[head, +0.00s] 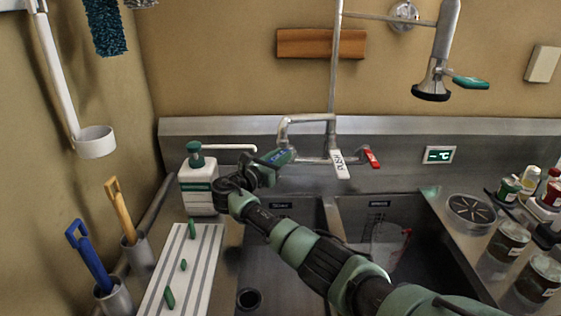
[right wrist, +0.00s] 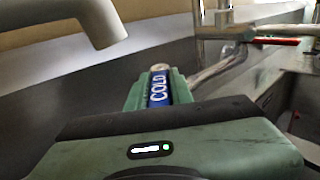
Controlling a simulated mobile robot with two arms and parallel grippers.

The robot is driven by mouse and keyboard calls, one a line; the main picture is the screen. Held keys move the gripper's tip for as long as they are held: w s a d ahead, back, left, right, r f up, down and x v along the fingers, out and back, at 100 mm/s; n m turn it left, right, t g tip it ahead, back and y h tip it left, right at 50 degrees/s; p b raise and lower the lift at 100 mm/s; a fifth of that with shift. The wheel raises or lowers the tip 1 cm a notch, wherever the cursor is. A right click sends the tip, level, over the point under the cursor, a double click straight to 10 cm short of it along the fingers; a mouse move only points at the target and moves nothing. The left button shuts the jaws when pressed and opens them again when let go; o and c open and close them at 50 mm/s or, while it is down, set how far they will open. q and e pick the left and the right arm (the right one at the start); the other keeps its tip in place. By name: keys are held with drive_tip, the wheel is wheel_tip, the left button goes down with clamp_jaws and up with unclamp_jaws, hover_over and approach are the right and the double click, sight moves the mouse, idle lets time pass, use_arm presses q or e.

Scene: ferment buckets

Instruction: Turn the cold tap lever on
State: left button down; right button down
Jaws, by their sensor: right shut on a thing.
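The cold tap lever, blue with a white COLD label, shows in the right wrist view (right wrist: 158,90) between the green fingers of my right gripper (right wrist: 153,92). In the head view my right gripper (head: 272,161) reaches the left end of the tap (head: 303,120) above the sink and is shut on the cold lever, which is mostly hidden by the fingers. The red lever (head: 371,157) is at the right end of the tap. My left gripper is not in view.
A white push lever (head: 341,164) hangs between the two tap levers. A soap bottle (head: 198,185) stands close left of my gripper, its long spout pointing towards it. Jars (head: 508,237) stand right of the double sink. A spray head (head: 432,88) hangs above.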

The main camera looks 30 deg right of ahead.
drive_tip(key=shift+w+g, duration=0.1)
drive_tip(key=shift+g, duration=0.2)
drive_tip(key=c, duration=1.2)
unclamp_jaws()
drive_tip(key=shift+c, duration=0.2)
drive_tip(key=v, duration=0.8)
drive_tip(key=shift+b, duration=0.4)
drive_tip(key=shift+w+f, duration=0.1)
